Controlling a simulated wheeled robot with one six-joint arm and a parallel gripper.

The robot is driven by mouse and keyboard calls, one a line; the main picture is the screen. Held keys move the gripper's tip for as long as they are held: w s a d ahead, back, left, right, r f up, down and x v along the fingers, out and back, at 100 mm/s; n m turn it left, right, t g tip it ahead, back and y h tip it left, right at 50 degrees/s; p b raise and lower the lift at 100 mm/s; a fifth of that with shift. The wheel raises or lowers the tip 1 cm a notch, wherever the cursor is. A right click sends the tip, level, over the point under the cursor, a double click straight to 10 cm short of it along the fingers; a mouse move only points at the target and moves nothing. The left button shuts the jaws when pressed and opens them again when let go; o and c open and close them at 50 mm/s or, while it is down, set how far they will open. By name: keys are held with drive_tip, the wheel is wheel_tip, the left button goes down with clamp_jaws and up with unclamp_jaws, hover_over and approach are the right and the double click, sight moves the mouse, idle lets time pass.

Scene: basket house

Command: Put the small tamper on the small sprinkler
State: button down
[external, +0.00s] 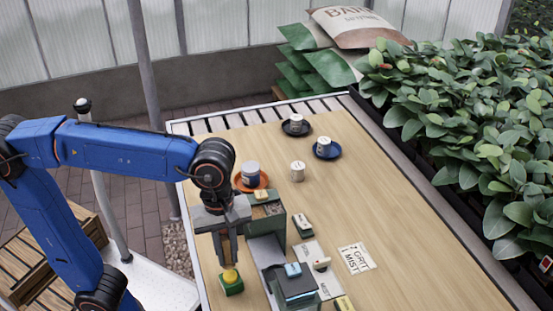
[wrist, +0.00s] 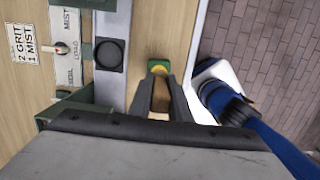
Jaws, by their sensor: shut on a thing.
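My gripper (external: 229,266) points straight down at the left side of the table. Its fingers are closed on the yellow top of a small green block, which I take to be the small tamper (external: 231,287). In the wrist view the block (wrist: 158,66) sits at the fingertips (wrist: 160,78). Whether it touches the table is unclear. I cannot tell for certain which piece is the small sprinkler. Small pieces with pale or blue tops stand on or by the green and grey station to the right, including a blue-topped one (external: 293,269).
The station (external: 264,222) stands close right of my gripper. A cup on an orange saucer (external: 262,181), cups on dark (external: 296,130) and blue saucers (external: 328,155), and a white cup (external: 297,171) stand behind. A printed card (external: 356,258) lies right. The table's right side is mostly clear.

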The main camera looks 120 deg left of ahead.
sight(229, 229)
drive_tip(key=shift+f, duration=2.35)
drive_tip(key=shift+f, duration=0.1)
drive_tip(key=c, duration=1.6)
unclamp_jaws()
drive_tip(key=shift+c, duration=0.2)
drive_tip(key=r, duration=0.8)
drive_tip(key=s+a+r, duration=0.1)
drive_tip(key=r, duration=0.3)
drive_tip(key=s+d+f+m+t, duration=0.2)
drive_tip(key=s+d+f+m, duration=0.5)
drive_tip(key=m, duration=0.6)
drive_tip(key=s+d+f+m+t+y, duration=0.1)
drive_tip(key=s+d+f+m, duration=0.7)
drive_tip(key=s+f+m, duration=0.4)
drive_tip(key=shift+d+f+m+t, duration=0.25)
drive_tip(key=shift+f+m+t, duration=0.15)
drive_tip(key=shift+f+m, duration=0.7)
